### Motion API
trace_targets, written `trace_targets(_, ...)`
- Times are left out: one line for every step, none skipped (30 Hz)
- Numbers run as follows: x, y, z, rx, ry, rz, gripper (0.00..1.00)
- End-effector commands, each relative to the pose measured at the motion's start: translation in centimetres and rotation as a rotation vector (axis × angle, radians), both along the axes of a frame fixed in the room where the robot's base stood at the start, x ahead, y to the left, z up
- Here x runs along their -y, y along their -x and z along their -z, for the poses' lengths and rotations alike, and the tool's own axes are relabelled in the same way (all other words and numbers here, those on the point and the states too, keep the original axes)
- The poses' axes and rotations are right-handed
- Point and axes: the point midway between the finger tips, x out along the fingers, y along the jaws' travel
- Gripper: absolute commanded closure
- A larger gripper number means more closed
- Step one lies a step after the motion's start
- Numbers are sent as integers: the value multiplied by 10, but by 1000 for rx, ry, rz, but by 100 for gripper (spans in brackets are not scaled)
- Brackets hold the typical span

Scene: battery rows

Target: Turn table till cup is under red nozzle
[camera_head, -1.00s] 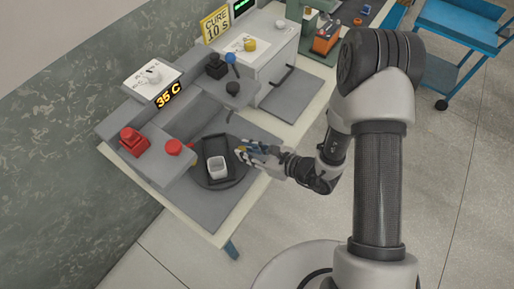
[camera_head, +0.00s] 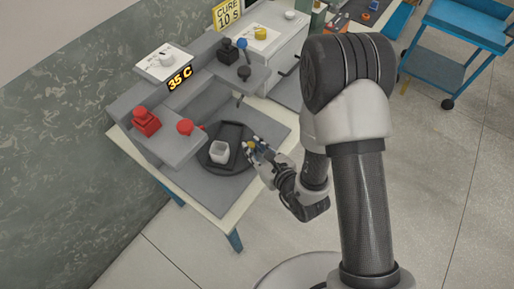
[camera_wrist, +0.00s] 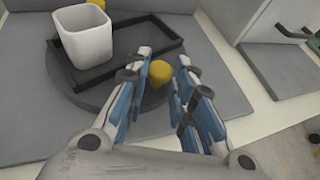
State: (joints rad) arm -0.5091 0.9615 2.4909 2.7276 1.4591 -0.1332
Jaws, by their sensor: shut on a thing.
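A white square cup (camera_head: 220,153) stands in a black tray (camera_head: 233,130) on the round dark turntable (camera_head: 232,168). The cup also shows in the wrist view (camera_wrist: 84,36), upright at the upper left. A red knob (camera_head: 185,127) sits on the grey overhanging arm left of the cup; the red nozzle beneath it is mostly hidden. The cup is to the right of that arm, not visibly beneath it. My gripper (camera_head: 252,147) is at the turntable's right rim, shut on a yellow knob (camera_wrist: 160,72), which shows between its blue-padded fingers.
A second overhanging arm (camera_head: 236,72) with black and blue knobs is farther back. A red button box (camera_head: 146,121) and a 35 C display (camera_head: 180,78) stand at the left. A white cabinet (camera_head: 270,45) is behind. Bare grey mat (camera_head: 205,195) lies in front.

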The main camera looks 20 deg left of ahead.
Motion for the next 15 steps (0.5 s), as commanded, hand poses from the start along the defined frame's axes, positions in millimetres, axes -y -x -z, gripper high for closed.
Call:
trace_targets(-3,3,0,2,-3,-3,100)
trace_targets(-3,3,0,1,-2,2,100)
trace_targets(-3,3,0,0,-2,8,100)
trace_targets(-3,4,0,1,-3,11,100)
trace_targets(-3,4,-1,1,-3,14,100)
trace_targets(-3,4,-1,1,-3,18,100)
trace_targets(-3,4,-1,1,-3,20,100)
trace_targets(-3,4,-1,1,-4,21,100)
trace_targets(-3,4,-1,2,-4,22,100)
trace_targets(-3,4,-1,2,-5,23,100)
trace_targets(-3,4,-1,2,-5,24,100)
trace_targets(-3,4,-1,2,-5,24,100)
trace_targets(-3,3,-1,2,-5,24,100)
trace_targets(-3,3,-1,3,-5,24,100)
trace_targets(-3,3,-1,3,-5,24,100)
